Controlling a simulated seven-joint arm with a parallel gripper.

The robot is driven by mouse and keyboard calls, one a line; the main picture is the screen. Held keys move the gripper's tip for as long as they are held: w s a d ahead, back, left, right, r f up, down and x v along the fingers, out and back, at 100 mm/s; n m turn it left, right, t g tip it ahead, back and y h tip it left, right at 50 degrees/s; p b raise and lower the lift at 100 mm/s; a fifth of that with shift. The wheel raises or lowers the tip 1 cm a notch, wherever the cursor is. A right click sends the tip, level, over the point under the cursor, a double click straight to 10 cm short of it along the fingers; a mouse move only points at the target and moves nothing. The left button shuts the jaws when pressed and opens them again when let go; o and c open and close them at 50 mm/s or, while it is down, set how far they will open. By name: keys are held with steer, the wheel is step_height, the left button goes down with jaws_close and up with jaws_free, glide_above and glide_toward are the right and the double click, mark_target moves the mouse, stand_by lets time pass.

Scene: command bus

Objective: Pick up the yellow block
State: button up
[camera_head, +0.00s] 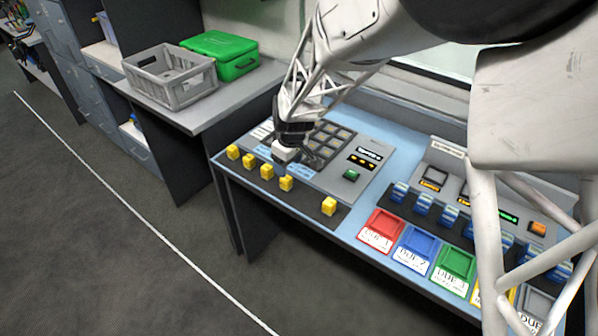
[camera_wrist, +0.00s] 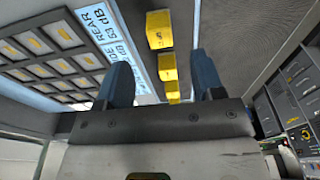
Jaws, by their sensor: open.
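Several yellow blocks stand in a spaced row along the dark front strip of the console. In the head view one (camera_head: 329,206) sits apart at the right end, and another (camera_head: 286,183) is the closest to my gripper (camera_head: 300,160). My gripper is above the console's rear-left panel, just behind the row, empty. In the wrist view its two dark fingers (camera_wrist: 163,80) are spread apart. Yellow blocks show beyond and between them, one at the top (camera_wrist: 159,29) and one lower (camera_wrist: 168,66); the lowest are partly hidden by the gripper body. No block is touched, as far as I can see.
A keypad (camera_head: 335,140) and a green button (camera_head: 351,175) are on the panel. Red (camera_head: 381,228), blue (camera_head: 417,247) and green (camera_head: 456,264) trays line the front right. A grey crate (camera_head: 170,76) and green case (camera_head: 221,54) stand on the left table. My arm covers the right side.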

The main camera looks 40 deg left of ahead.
mark_target(286, 180)
stand_by(0.3)
steer(key=shift+a+f, duration=0.2)
steer(key=shift+f, duration=1.1)
steer(key=shift+f, duration=0.15)
steer(key=shift+a+f, duration=0.15)
steer(key=shift+f, duration=1.1)
steer(key=shift+a+f, duration=0.15)
steer(key=shift+f, duration=1.05)
steer(key=c, duration=1)
steer(key=shift+r, duration=0.15)
